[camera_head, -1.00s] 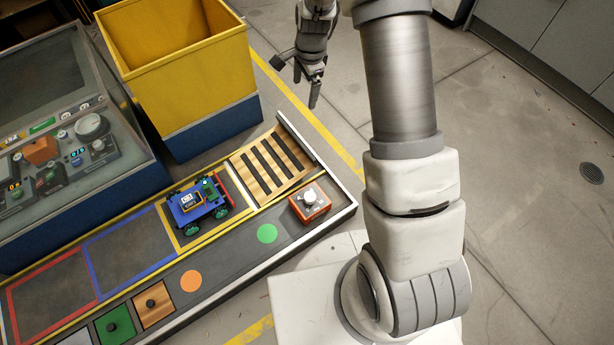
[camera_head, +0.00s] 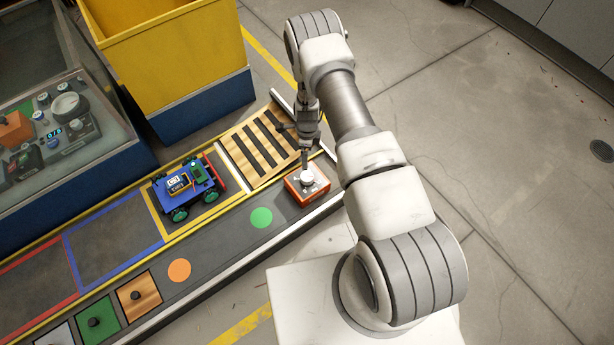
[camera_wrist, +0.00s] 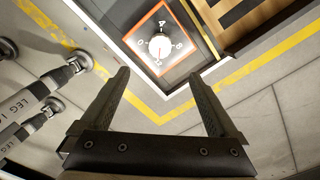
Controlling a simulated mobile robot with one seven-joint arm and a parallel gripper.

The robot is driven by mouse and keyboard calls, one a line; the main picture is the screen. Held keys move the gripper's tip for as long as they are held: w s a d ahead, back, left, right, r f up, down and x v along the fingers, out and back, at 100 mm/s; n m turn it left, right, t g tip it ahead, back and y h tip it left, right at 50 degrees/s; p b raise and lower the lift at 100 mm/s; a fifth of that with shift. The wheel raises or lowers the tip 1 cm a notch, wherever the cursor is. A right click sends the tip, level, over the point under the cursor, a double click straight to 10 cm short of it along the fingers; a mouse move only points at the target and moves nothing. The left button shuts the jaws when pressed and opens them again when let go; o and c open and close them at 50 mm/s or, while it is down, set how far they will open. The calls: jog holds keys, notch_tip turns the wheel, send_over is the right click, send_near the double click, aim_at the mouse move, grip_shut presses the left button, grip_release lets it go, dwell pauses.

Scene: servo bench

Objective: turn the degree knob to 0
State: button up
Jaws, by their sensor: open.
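An orange box with a white degree knob (camera_head: 307,177) on top sits at the right end of the bench in the head view. My gripper (camera_head: 305,160) points down just above the knob in the head view. In the wrist view its two fingers (camera_wrist: 160,92) are spread apart with nothing between them, and the knob lies beyond their tips. I cannot see any contact.
A blue toy vehicle (camera_head: 186,188) stands in the yellow-framed square left of the box. A slatted wooden panel (camera_head: 262,148) lies just behind the box. A yellow bin (camera_head: 165,50) and a glass-covered console (camera_head: 70,130) stand behind the bench. Open floor lies to the right.

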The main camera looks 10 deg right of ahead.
aim_at(307, 176)
notch_tip(307, 176, down, 15)
jog(key=b, duration=0.5)
jog(key=shift+f, duration=0.1)
jog(key=shift+c, duration=0.2)
jog(key=c, duration=1.3)
